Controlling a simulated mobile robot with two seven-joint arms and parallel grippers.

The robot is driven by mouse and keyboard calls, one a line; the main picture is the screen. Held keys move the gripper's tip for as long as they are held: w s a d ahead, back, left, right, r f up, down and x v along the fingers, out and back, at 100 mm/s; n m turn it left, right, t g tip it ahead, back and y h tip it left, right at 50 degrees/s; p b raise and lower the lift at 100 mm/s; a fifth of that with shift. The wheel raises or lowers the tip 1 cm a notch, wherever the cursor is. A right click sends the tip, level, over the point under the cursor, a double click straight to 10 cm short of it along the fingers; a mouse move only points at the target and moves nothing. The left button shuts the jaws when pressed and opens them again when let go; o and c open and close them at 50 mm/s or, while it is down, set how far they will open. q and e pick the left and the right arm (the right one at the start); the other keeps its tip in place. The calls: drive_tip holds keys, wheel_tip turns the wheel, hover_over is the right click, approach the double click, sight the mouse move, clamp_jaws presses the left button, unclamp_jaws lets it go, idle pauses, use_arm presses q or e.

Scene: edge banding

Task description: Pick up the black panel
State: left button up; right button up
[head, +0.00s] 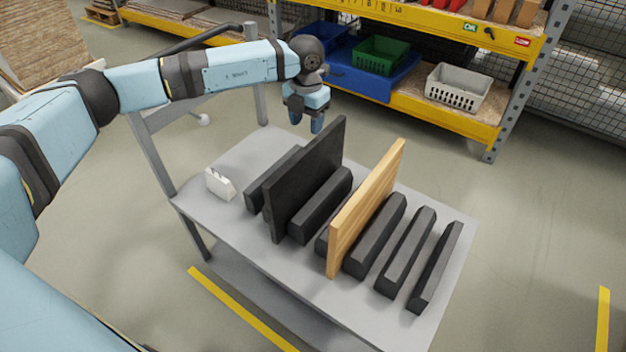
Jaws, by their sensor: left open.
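The black panel (305,182) stands upright on edge on the grey cart, in a gap between two dark bars of a rack. My left gripper (306,122) hangs above the far end of the cart, fingers down. It is open and empty, close to the far upper corner of the black panel and a little left of it in the picture. I cannot tell whether there is contact. My right gripper is not in view.
A wooden panel (366,208) stands upright to the right of the black one. Several dark bars (407,252) lie across the grey cart (440,325). A small white block (220,184) sits at its left edge. A yellow shelf (440,110) with bins stands behind.

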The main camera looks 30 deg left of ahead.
sight(309, 147)
use_arm(q)
wheel_tip(309, 147, down, 6)
drive_tip(key=shift+f+b, duration=0.15)
drive_tip(key=shift+b, duration=0.15)
drive_tip(key=f, duration=0.2)
drive_tip(key=w+f+b, duration=0.1)
drive_tip(key=f, duration=0.2)
drive_tip(key=shift+f, duration=0.1)
clamp_jaws()
idle(1.2)
